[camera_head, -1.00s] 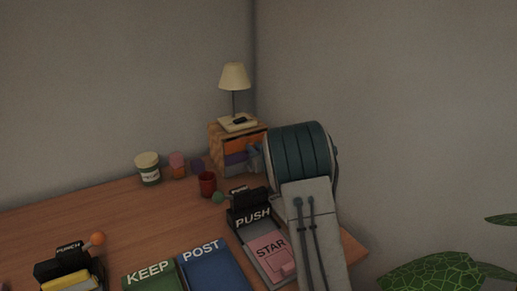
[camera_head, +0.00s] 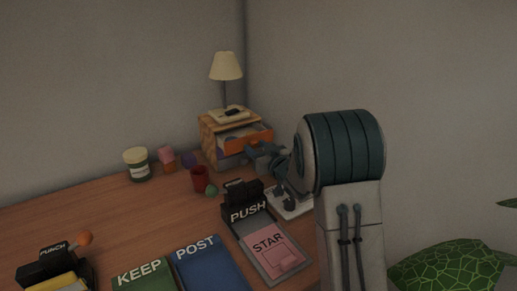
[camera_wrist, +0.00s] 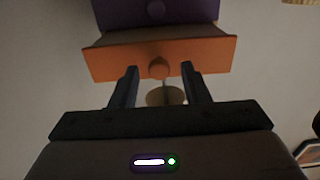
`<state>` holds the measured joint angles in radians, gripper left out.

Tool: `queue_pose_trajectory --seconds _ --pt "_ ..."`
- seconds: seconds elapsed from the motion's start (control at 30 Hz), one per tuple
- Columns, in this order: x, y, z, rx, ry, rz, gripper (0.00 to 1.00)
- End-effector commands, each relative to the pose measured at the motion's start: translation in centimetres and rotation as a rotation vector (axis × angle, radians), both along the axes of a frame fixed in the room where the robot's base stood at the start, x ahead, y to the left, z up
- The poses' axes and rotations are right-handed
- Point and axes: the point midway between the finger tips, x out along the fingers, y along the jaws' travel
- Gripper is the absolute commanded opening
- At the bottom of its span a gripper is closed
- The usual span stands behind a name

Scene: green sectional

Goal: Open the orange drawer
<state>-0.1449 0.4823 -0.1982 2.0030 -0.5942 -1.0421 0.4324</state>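The orange drawer (camera_head: 247,144) is the upper drawer of a small wooden cabinet (camera_head: 208,136) at the back of the desk. It stands pulled out, with part of its inside visible. In the wrist view its orange front (camera_wrist: 105,62) spans the upper middle, with a round orange knob (camera_wrist: 158,68). My gripper (camera_wrist: 160,70) is at the drawer front, its dark fingers apart on either side of the knob, with gaps visible between. In the head view my gripper (camera_head: 262,155) is partly hidden by my arm. A purple drawer (camera_wrist: 155,12) shows beside the orange one.
A lamp (camera_head: 226,66) stands on the cabinet. A PUSH device (camera_head: 243,196) with a pink STAR pad is in front. A green plant is at lower right.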

Motion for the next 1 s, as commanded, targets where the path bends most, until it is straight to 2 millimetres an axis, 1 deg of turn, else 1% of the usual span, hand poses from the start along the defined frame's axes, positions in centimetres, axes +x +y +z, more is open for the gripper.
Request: queue_pose_trajectory --seconds 0.17,0.27,0.37,0.47,0.5,0.6,0.8,0.9,1.0 --pt "0.0 -0.1 0.1 0.0 -0.001 -0.002 0.42" --pt "0.0 -0.1 0.9 0.0 -0.001 -0.002 0.42" --pt "0.0 -0.2 2.5 0.001 -0.005 -0.003 0.42" --pt "0.0 -0.1 4.8 0.0 -0.007 -0.002 0.42" --pt "-0.4 -1.3 5.0 0.0 -0.002 -0.007 0.42" --pt "-1.3 -3.3 6.3 0.0 -0.002 -0.008 0.42" --pt "-3.0 -7.0 8.7 -0.001 -0.002 -0.006 0.42" --pt "-3.7 -8.6 9.7 0.0 -0.002 -0.005 0.42" --pt "-4.2 -9.7 10.4 0.0 -0.001 -0.003 0.42"
